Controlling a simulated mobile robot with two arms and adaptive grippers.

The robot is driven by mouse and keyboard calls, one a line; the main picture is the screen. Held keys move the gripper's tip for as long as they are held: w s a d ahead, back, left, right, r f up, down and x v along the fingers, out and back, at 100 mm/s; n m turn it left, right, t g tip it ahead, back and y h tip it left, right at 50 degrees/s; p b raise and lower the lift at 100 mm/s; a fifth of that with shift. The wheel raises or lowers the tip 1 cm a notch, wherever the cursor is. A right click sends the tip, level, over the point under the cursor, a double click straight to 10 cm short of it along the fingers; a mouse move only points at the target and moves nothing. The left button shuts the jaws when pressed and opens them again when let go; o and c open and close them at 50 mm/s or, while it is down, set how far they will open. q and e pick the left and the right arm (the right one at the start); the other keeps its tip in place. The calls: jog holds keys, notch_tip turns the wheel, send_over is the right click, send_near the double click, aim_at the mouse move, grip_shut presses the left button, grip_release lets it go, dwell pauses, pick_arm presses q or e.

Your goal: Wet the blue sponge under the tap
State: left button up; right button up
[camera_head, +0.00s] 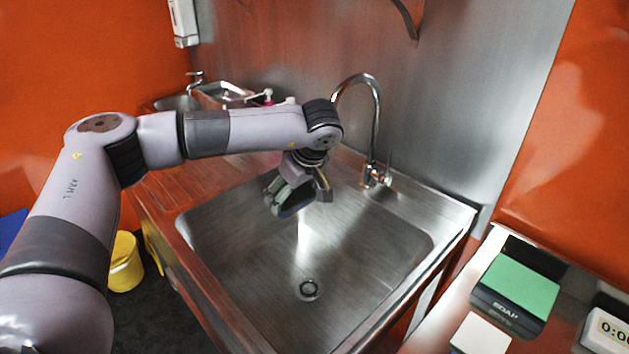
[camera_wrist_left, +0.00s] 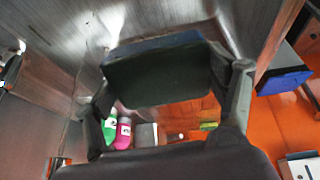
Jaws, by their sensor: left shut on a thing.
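My left gripper (camera_head: 294,197) reaches over the steel sink basin (camera_head: 370,255) from the upper left. It is shut on the sponge (camera_head: 289,203), which looks dark green-grey with a bluish edge and hangs above the basin. In the left wrist view the sponge (camera_wrist_left: 158,78) sits between the two fingers, its dark face toward the camera and a blue strip along its top. The curved chrome tap (camera_head: 376,125) stands at the sink's back edge. Its spout end is hidden behind my left wrist. A bright streak shows below the gripper; I cannot tell whether it is water or reflection. My right gripper is out of view.
A counter at the lower right holds a green-topped soap box (camera_head: 520,287), a white card (camera_head: 482,336) and a timer (camera_head: 606,330). A round drain (camera_head: 308,289) lies in the basin, which is otherwise empty. A yellow bucket (camera_head: 125,262) stands on the floor at the left.

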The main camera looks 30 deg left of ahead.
pick_arm(q)
jog(key=shift+s+a+r+p, duration=0.15)
jog(key=shift+s+r+p, duration=0.25)
jog(key=shift+s+r, duration=0.15)
jog(key=s+r, duration=0.1)
jog(key=s+r+p, duration=0.1)
jog(key=s, duration=0.1)
jog(key=shift+a+r, duration=0.25)
jog(key=shift+a, duration=0.15)
jog(key=shift+s+r+p, duration=0.25)
jog(key=shift+s+p, duration=0.05)
jog(key=shift+s, duration=0.1)
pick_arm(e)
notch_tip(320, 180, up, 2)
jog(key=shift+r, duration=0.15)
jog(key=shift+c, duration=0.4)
